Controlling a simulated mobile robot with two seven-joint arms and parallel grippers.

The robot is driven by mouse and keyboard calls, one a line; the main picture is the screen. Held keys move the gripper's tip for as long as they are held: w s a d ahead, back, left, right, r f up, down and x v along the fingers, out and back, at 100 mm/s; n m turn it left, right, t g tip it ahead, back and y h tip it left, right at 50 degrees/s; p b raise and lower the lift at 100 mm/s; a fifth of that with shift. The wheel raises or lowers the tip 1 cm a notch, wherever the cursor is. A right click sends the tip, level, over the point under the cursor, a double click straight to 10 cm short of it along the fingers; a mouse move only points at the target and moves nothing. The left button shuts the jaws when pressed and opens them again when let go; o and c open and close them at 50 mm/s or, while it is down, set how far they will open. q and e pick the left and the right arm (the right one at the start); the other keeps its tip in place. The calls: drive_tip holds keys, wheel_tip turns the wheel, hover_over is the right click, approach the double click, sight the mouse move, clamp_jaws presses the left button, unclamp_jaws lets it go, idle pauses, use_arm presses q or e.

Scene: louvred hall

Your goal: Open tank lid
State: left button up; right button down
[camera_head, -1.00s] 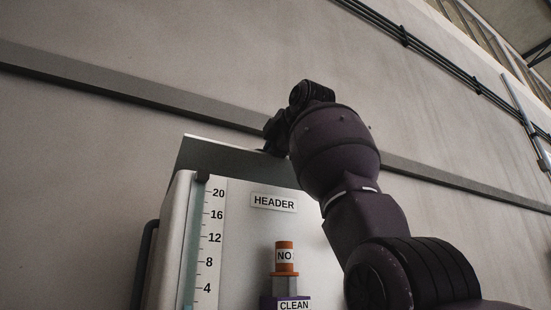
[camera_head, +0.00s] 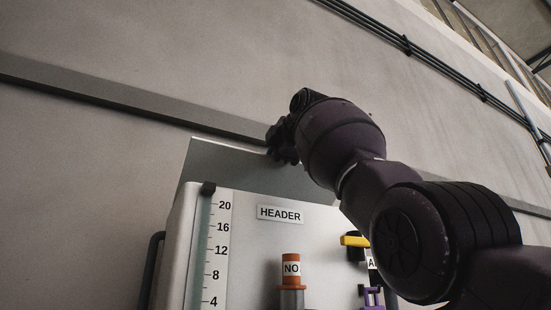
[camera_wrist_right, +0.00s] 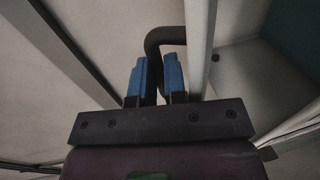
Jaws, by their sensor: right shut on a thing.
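The tank (camera_head: 250,235) is a pale cabinet labelled HEADER, with a level scale down its left side. Its grey lid (camera_head: 215,163) stands tilted up behind the tank's top edge. My right gripper (camera_head: 281,140) is at the lid's upper right part, partly hidden by my own wrist. In the right wrist view, the blue-padded fingers of my right gripper (camera_wrist_right: 156,75) are shut on a dark bent handle (camera_wrist_right: 157,38), one finger on each side of it. My left gripper is in neither view.
An orange-topped fitting marked NO (camera_head: 291,268) and a yellow lever (camera_head: 355,241) are on the tank's front. A dark pipe (camera_head: 152,265) runs down its left side. A grey rail (camera_head: 120,102) crosses the wall behind.

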drive_tip(key=c, duration=1.2)
unclamp_jaws()
drive_tip(key=shift+s, duration=0.1)
drive_tip(key=shift+o, duration=0.2)
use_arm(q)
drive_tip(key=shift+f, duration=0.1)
use_arm(e)
drive_tip(key=shift+s+d+r+b, duration=0.1)
drive_tip(key=shift+s+d+b, duration=0.05)
drive_tip(key=shift+s+b, duration=0.2)
use_arm(q)
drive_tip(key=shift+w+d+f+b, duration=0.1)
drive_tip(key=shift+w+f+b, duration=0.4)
drive_tip(key=shift+b, duration=0.5)
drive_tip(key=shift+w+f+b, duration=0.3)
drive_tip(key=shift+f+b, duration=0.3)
drive_tip(key=shift+b, duration=0.35)
use_arm(e)
drive_tip(key=v, duration=1)
